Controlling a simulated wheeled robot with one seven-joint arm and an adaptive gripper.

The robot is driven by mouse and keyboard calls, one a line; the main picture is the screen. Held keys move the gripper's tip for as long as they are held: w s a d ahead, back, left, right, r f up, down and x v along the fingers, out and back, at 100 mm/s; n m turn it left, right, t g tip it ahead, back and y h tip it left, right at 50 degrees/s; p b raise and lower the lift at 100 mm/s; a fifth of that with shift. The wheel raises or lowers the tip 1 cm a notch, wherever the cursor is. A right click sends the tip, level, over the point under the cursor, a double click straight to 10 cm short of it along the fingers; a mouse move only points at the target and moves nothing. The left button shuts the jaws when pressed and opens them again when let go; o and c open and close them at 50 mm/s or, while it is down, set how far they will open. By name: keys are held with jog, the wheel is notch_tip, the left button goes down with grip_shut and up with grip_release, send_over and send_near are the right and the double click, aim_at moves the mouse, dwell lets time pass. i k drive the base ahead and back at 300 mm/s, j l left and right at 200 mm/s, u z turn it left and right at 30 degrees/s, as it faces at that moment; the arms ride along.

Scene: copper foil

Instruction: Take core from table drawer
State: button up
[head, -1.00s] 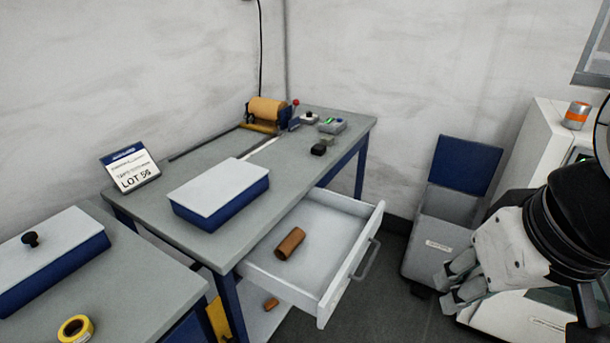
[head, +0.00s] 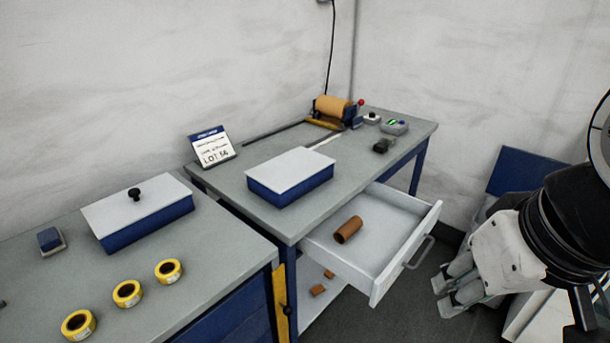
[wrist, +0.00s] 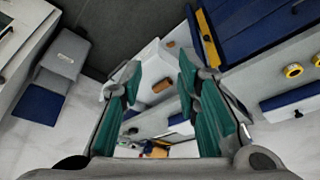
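The core (head: 348,229), a short brown cylinder, lies on its side inside the open table drawer (head: 385,263), toward its left part. The drawer is white inside, has a grey bar handle and is pulled out from the table (head: 222,184). My gripper (head: 444,296) is to the right of the drawer in the head view, apart from it and from the core. In the wrist view the gripper's fingers (wrist: 158,75) stand apart with nothing between them; the core (wrist: 163,85) shows beyond the gap.
A blue box with a white lid (head: 290,174) stands on the table, with a roll machine (head: 333,110) behind. A left bench holds yellow tape rolls (head: 127,293) and another lidded box (head: 140,214). Brown pieces (head: 318,290) lie on the shelf below. A grey bin with a blue lid (head: 525,171) stands right.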

aim_at(353, 224)
jog(key=i+l+u, duration=0.3)
jog(key=i+l, duration=0.4)
